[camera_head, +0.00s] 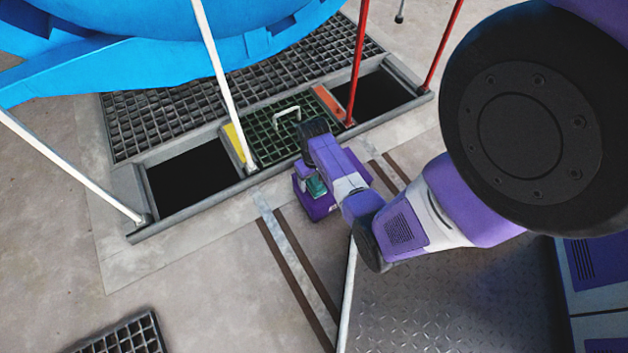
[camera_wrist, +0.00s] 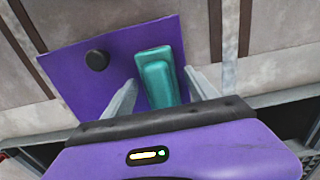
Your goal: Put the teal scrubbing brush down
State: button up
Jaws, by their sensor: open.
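The teal scrubbing brush (camera_wrist: 162,82) lies on or just above a flat purple surface (camera_wrist: 75,68) with a round black knob; contact beneath it cannot be told. My gripper (camera_wrist: 161,78) is open, with one pale finger on each side of the brush. A gap shows between the brush and each finger. The brush's near end is hidden behind my gripper's body. In the head view a small part of the teal brush (camera_head: 316,186) shows under my gripper (camera_head: 312,178), over the purple object (camera_head: 319,206) on the floor.
A floor channel with a green grate (camera_head: 282,133) and dark openings (camera_head: 190,184) lies just behind. White (camera_head: 221,80) and red (camera_head: 357,62) posts stand along it. A large blue vessel (camera_head: 160,45) fills the upper left. Concrete floor (camera_head: 190,270) at left is mostly clear.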

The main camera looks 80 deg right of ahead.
aim_at(314, 179)
notch_tip(314, 179, up, 12)
jog(key=p, duration=0.6)
jog(key=a+r+n+t+h, duration=0.35)
jog(key=a+n+t, duration=0.2)
jog(key=a, duration=1.15)
jog(key=s+a+r+n+t+y, duration=0.1)
jog(key=a+r+t, duration=0.2)
jog(key=r, duration=0.6)
jog(key=s+a+r+n+t+y, duration=0.1)
jog(key=s+a+r+n+t, duration=0.1)
jog(key=a+r, duration=0.4)
jog(key=s+a+r+n+t+y, duration=0.1)
jog(key=a+r+t, duration=0.3)
jog(key=r, duration=0.9)
jog(key=shift+s+a+r, duration=0.4)
jog(key=shift+s+a, duration=0.2)
jog(key=shift+a, duration=0.25)
jog(key=shift+n+t+y, duration=0.25)
